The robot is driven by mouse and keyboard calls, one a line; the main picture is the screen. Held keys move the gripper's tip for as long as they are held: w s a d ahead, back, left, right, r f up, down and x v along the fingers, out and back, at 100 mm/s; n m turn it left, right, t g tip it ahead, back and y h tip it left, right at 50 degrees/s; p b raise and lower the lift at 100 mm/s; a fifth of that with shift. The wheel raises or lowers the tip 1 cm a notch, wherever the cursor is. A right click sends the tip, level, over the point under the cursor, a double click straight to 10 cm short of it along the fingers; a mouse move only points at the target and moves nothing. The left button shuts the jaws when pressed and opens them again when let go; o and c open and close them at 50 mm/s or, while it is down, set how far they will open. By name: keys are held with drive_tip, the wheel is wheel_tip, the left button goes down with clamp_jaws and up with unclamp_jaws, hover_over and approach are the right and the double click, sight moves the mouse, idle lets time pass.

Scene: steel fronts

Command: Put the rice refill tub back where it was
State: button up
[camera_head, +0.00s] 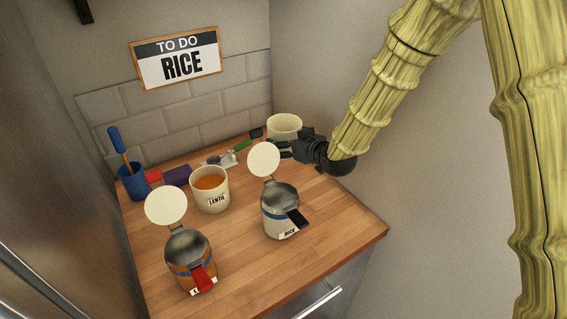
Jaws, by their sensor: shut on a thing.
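A pale, round, open-topped tub (284,123) is at the back right of the wooden counter, near the tiled wall; no label on it shows. I take it to be the rice refill tub. My gripper (282,148) is at its near side, shut on it, and hides its lower part. I cannot tell whether its base touches the counter. The rice jar (277,217), labelled RICE, stands upright in front with its round white lid (264,159) raised and a black handle toward the front right.
A LENTIL tub (210,190) with orange contents stands mid-counter. An orange jar (188,262) with raised lid and red handle is front left. A blue cup (132,183) and small items line the back. A sign (177,60) reads RICE. The counter's right front is clear.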

drive_tip(key=f, duration=0.1)
drive_tip(key=a+f+p, duration=0.1)
drive_tip(key=f, duration=0.1)
drive_tip(key=shift+f, duration=0.5)
drive_tip(key=shift+s+f, duration=0.2)
drive_tip(key=shift+f, duration=0.3)
drive_tip(key=shift+w+d+f+p, duration=0.1)
drive_tip(key=shift+f+p, duration=0.5)
drive_tip(key=shift+f, duration=1.1)
drive_tip(key=shift+f, duration=0.15)
drive_tip(key=o, duration=1.1)
drive_tip(key=b+v, duration=0.3)
drive_tip(key=v, duration=0.9)
